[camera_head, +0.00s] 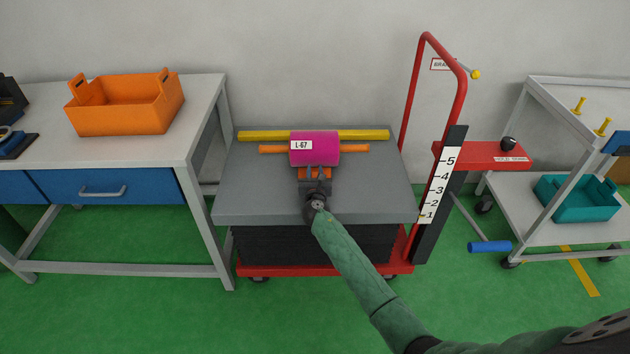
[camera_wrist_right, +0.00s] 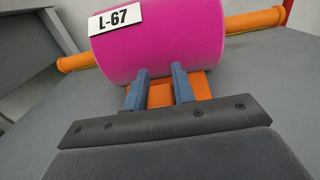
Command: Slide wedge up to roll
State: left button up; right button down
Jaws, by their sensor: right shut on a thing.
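The magenta roll (camera_head: 328,148) labelled L-67 lies on the grey lift table top (camera_head: 250,195), with an orange bar (camera_head: 272,150) sticking out of both ends. The orange wedge (camera_head: 305,172) is on the table on the near side of the roll. My right gripper (camera_head: 315,176) is shut on the wedge. In the right wrist view the blue fingers (camera_wrist_right: 160,90) stand on either side of the wedge (camera_wrist_right: 163,94), close to the roll (camera_wrist_right: 165,35). Whether the wedge touches the roll is hard to tell. My left gripper is not in view.
A yellow bar (camera_head: 262,135) lies along the table's back edge, behind the roll. A red handle frame (camera_head: 412,90) and a numbered scale (camera_head: 440,185) stand at the right. A bench with an orange bin (camera_head: 125,118) is left; a cart with a teal bin (camera_head: 580,205) is right.

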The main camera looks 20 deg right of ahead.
jog(key=shift+w+d, duration=0.1)
jog(key=shift+w, duration=0.2)
jog(key=c, duration=1.2)
grip_release()
jog(key=shift+o, duration=0.2)
jog(key=shift+s, duration=0.1)
jog(key=shift+v, duration=3.8)
